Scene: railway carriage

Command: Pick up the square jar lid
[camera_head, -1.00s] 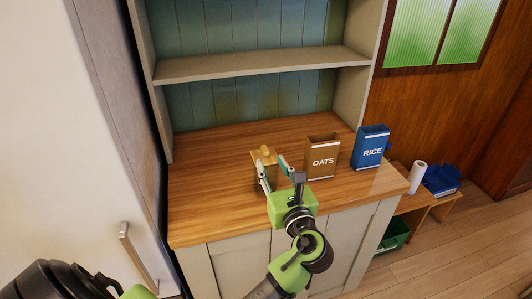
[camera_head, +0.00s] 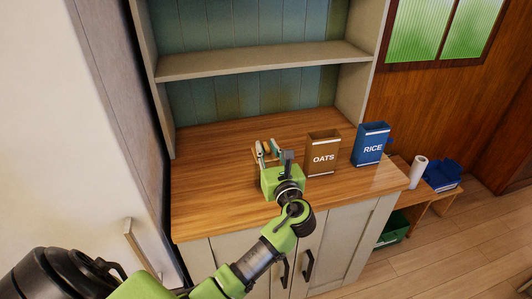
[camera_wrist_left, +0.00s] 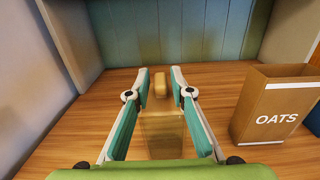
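In the left wrist view the lid's knob (camera_wrist_left: 160,83) stands upright between my two fingertips, with a gap on each side. A tan, square-edged shape (camera_wrist_left: 161,130) lies nearer, between the fingers; I cannot tell how it joins the knob. My left gripper is open, its fingers pointing away towards the back panel. My right gripper is not in view.
A brown OATS box (camera_head: 322,153) stands close to the right of my left gripper, with a blue RICE box (camera_head: 371,146) beyond it. A shelf (camera_head: 265,62) overhangs the back. The wooden counter (camera_head: 205,190) is clear on the left.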

